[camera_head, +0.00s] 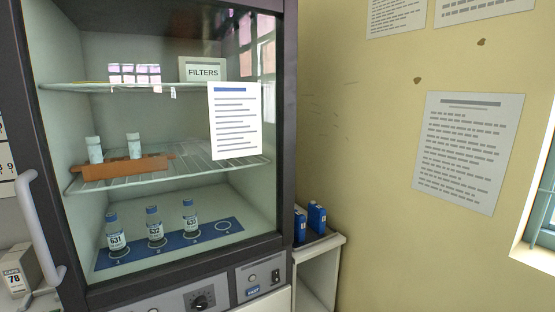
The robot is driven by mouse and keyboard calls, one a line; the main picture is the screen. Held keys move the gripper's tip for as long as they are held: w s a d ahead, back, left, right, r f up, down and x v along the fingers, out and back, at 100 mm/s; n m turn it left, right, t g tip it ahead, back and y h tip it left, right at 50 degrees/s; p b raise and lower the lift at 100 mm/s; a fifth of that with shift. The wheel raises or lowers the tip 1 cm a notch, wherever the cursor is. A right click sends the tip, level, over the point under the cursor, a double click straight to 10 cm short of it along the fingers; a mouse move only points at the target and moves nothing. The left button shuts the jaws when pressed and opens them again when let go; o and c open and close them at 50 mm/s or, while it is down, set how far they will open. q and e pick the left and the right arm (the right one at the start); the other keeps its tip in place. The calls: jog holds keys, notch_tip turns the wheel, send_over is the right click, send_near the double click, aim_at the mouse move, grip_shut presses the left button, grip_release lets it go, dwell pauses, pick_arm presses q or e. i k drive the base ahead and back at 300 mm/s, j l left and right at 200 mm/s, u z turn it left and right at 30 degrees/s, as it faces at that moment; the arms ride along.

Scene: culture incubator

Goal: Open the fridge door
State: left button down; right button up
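The fridge is a dark-framed cabinet with a glass door (292,120) filling the left half of the head view. The door looks shut, and the window reflections and a printed sheet (235,121) show on its glass. A pale vertical bar handle (40,235) stands at the door's left edge. Behind the glass are wire shelves, a FILTERS box (202,69), a brown rack (122,167) with two vials, and several labelled bottles on a blue numbered mat (222,228). Neither of my grippers is in view.
The yellow wall fills the right.

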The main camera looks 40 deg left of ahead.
aim_at(235, 108)
jog(key=u, duration=1.95)
jog(key=j, duration=0.1)
